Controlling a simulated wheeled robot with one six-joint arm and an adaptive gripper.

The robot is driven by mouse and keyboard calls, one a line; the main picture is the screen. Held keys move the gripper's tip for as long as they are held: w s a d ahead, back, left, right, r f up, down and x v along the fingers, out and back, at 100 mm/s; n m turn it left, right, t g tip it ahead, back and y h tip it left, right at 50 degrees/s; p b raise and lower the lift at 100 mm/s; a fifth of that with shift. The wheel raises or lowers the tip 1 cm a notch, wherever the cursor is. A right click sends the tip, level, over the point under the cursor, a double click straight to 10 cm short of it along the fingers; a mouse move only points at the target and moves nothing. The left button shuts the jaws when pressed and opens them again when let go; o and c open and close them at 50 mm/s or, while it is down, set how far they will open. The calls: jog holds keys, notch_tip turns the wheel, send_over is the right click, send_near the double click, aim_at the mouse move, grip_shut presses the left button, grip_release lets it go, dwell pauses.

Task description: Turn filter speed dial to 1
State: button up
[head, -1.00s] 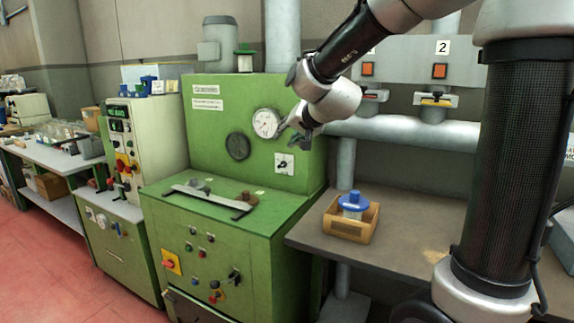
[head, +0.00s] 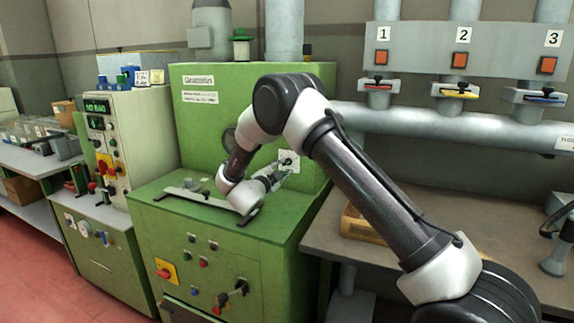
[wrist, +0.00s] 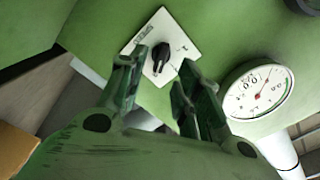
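The filter speed dial is a black knob (wrist: 163,57) on a white square plate with small markings, fixed to the green machine front. In the head view its plate (head: 290,160) shows just past my gripper (head: 277,175). In the wrist view my gripper (wrist: 157,74) is open, with its two fingers apart and nothing between them. The knob appears just beyond the fingertips, roughly between them. I cannot tell whether a finger touches it. The knob's setting is too small to read.
A round white gauge (wrist: 258,90) sits beside the dial. A metal bar (head: 205,198) lies on the machine's ledge below my gripper. A wooden box (head: 360,226) stands on the bench to the right, partly behind my arm. Numbered orange switches (head: 461,60) are on the wall panel.

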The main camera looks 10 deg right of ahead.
aim_at(287, 163)
jog(key=x, duration=0.5)
jog(key=shift+w+d, duration=0.1)
jog(key=shift+w, duration=0.2)
jog(key=c, duration=0.7)
jog(key=shift+c, duration=0.2)
